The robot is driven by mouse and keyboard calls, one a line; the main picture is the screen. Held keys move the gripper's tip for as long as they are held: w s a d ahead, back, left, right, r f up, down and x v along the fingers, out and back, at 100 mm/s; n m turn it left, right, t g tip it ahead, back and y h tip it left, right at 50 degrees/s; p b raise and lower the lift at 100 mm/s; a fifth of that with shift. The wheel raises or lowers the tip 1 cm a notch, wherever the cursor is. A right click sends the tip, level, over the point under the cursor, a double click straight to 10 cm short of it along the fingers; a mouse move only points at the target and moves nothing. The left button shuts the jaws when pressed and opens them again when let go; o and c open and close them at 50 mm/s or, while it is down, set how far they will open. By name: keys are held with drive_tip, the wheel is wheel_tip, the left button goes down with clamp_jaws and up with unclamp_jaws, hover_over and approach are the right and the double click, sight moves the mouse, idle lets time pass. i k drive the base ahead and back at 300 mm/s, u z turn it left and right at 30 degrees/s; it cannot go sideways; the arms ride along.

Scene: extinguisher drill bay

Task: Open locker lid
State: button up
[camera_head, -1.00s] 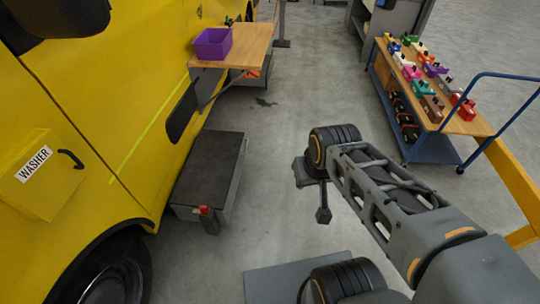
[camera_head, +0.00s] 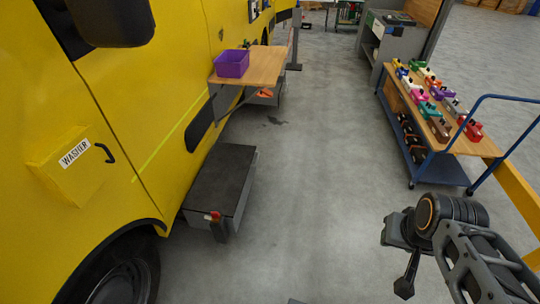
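A low grey box with a dark flat top (camera_head: 222,178) stands on the floor against the yellow truck; a small red piece (camera_head: 212,217) is on its near end. The top looks shut. A yellow panel marked WASHER (camera_head: 75,165), with a black handle (camera_head: 105,153), sits on the truck's side at the left and also looks closed. I cannot tell which of these is the locker. My gripper (camera_head: 402,255) is at the lower right, over open floor, well apart from both. It holds nothing that I can see, and its finger opening is not clear.
A wooden fold-out shelf (camera_head: 262,62) on the truck carries a purple bin (camera_head: 232,64). A blue-framed cart (camera_head: 440,165) with several coloured blocks stands at the right, near a yellow rail (camera_head: 510,185). The grey floor between truck and cart is clear.

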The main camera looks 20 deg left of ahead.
sight(218, 186)
drive_tip(key=z, duration=0.15)
drive_tip(key=i, duration=1.7)
drive_tip(key=u, duration=0.7)
drive_tip(key=i, duration=0.9)
drive_tip(key=u, duration=1.5)
drive_tip(key=i, duration=0.5)
drive_tip(key=u, duration=0.45)
